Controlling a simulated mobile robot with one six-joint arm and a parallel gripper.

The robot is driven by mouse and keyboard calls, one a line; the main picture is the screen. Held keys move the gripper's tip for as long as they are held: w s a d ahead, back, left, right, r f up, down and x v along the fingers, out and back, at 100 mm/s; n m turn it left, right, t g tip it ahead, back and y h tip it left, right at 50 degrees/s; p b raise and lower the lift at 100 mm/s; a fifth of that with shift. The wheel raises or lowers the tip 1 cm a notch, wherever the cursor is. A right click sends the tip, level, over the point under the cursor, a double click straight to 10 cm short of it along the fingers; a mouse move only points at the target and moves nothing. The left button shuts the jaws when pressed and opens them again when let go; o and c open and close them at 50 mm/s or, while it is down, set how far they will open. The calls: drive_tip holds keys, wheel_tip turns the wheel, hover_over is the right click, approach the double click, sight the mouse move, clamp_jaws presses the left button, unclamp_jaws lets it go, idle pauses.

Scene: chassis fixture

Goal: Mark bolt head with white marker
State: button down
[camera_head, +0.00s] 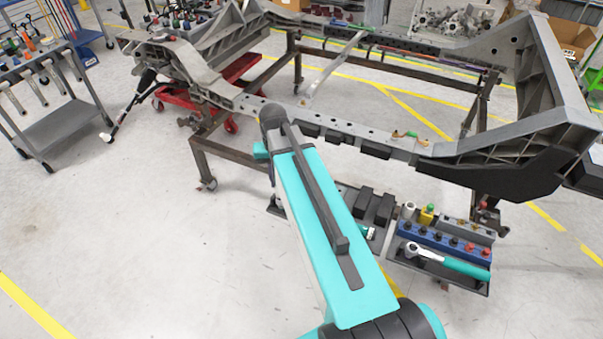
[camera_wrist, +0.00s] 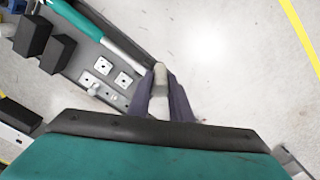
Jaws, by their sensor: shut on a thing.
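In the wrist view, my gripper (camera_wrist: 162,98) has its two dark fingers closed around a pale, whitish-grey cylinder, seemingly the white marker (camera_wrist: 160,76). Its rounded end sticks out past the fingertips. The marker is beside the edge of a grey tool tray (camera_wrist: 77,58), with pale floor behind it; I cannot tell if they touch. In the head view, my arm hides the gripper and the marker. The grey chassis frame (camera_head: 335,133) spans the back on a brown stand. I cannot make out which bolt head is meant.
In the head view, the tray holds a teal-handled ratchet (camera_head: 450,262), a blue socket rail (camera_head: 440,243) and black blocks (camera_head: 379,209). A grey tool cart (camera_head: 70,125) stands left. Floor at front left is clear.

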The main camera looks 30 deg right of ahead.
drive_tip(key=s+a+r+n, duration=0.1)
drive_tip(key=a+n, duration=0.3)
drive_tip(key=a, duration=0.7)
drive_tip(key=shift+s+a+r, duration=0.15)
drive_tip(key=shift+r, duration=0.05)
